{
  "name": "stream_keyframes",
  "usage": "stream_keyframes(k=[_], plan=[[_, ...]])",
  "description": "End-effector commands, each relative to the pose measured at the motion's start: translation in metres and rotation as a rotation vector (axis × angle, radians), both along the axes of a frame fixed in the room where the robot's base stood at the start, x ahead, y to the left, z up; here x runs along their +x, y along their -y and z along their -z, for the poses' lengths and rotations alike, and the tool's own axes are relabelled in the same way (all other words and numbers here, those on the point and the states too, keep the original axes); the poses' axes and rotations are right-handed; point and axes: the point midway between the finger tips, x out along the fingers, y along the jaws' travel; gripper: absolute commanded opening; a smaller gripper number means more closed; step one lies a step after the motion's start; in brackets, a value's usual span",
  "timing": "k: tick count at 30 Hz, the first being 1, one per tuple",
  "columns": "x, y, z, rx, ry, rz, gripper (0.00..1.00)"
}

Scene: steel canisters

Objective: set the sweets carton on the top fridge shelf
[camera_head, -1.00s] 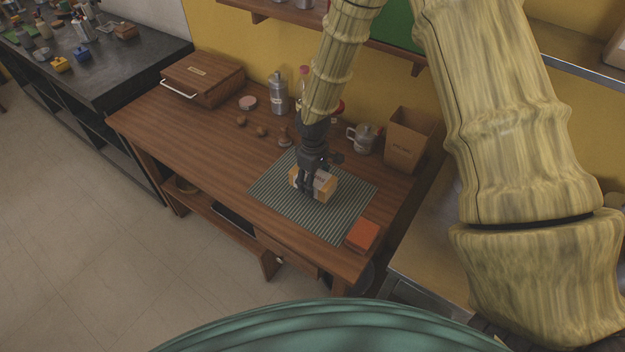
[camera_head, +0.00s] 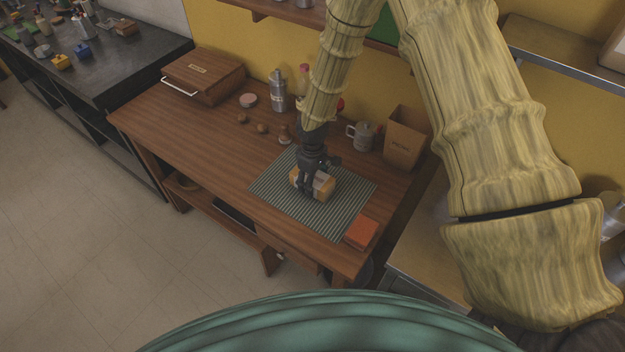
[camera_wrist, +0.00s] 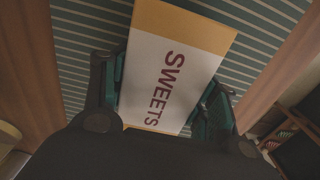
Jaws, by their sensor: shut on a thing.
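The sweets carton (camera_head: 323,185) is a small orange-and-white box on the striped mat (camera_head: 277,191) on the wooden table. In the wrist view the carton (camera_wrist: 170,62) shows a white face lettered SWEETS with an orange end. My gripper (camera_head: 311,188) reaches down over the carton from above. Its fingers (camera_wrist: 162,100) stand on both sides of the carton and are shut on it. I cannot tell whether the carton touches the mat or is just above it. No fridge shelf can be made out in these views.
An orange box (camera_head: 361,232) lies at the mat's right corner. A tan open bin (camera_head: 403,140), a metal mug (camera_head: 361,135) and a steel canister (camera_head: 277,92) stand at the back. A wooden case (camera_head: 203,76) is at the far left. The table's front left is clear.

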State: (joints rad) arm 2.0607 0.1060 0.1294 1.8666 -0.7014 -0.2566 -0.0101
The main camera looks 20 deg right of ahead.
Motion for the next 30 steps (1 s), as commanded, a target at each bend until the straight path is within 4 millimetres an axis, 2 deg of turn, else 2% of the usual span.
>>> stream_keyframes(k=[2, 3, 6, 20, 30], plan=[[0.000, 0.000, 0.003, 0.000, 0.000, 0.000, 0.22], [0.000, 0.000, 0.002, 0.000, 0.000, 0.000, 0.62], [0.000, 0.000, 0.002, 0.000, 0.000, 0.000, 0.80], [0.000, 0.000, -0.003, 0.001, 0.001, 0.000, 0.80], [0.001, 0.000, -0.043, 0.001, 0.003, 0.001, 0.80]])
